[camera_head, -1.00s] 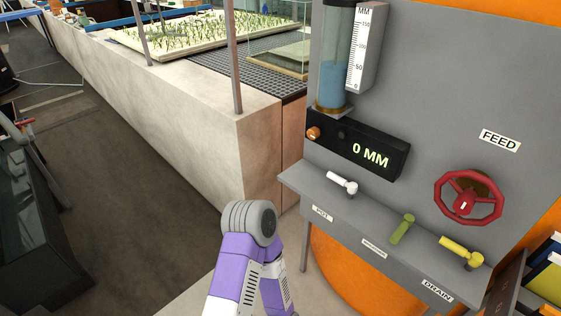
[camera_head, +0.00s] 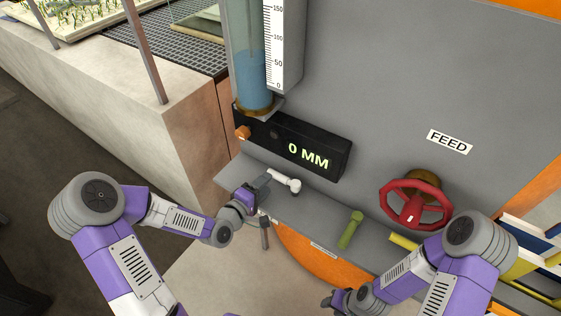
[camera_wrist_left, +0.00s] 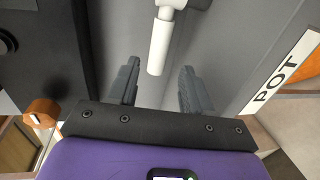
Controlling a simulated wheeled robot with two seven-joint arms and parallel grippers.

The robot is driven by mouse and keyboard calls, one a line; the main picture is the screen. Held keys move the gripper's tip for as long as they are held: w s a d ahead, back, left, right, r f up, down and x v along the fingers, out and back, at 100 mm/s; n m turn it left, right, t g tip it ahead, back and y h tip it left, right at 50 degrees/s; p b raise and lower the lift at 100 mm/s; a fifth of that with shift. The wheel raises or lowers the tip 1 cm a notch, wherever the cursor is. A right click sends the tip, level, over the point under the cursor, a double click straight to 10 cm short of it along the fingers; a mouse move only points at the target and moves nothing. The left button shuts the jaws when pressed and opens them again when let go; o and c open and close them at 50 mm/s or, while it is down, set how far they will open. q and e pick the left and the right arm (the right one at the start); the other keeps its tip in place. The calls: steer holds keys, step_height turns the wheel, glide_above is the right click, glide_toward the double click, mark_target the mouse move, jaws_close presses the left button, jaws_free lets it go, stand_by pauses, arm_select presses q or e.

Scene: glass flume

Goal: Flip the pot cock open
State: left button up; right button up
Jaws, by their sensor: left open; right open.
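The pot cock's white handle (camera_head: 284,180) sits on the grey shelf below the display, pointing left and slightly up in the head view. In the left wrist view the white handle (camera_wrist_left: 159,48) hangs from the top, its free end between the two fingers in the picture; contact cannot be told. My left gripper (camera_head: 262,184) is open at the handle's free end; its fingers also show in the left wrist view (camera_wrist_left: 158,85). The POT label (camera_wrist_left: 276,82) is right of the fingers there. My right gripper (camera_head: 329,300) is open, low in the head view, away from the pot cock.
A green cock handle (camera_head: 350,230) and a yellow one (camera_head: 403,242), partly behind my right arm, stand along the shelf. A red feed wheel (camera_head: 416,205) is on the panel. The display (camera_head: 292,145) reads 0 MM. An orange knob (camera_head: 242,132) is at its left end.

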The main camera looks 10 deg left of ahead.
mark_target(276, 175)
arm_select(q)
steer(key=shift+w+d+r, duration=0.1)
steer(key=shift+w+d, duration=0.25)
steer(key=shift+w, duration=0.1)
steer(key=shift+b+x, duration=0.4)
steer(key=shift+x, duration=2.25)
jaws_close()
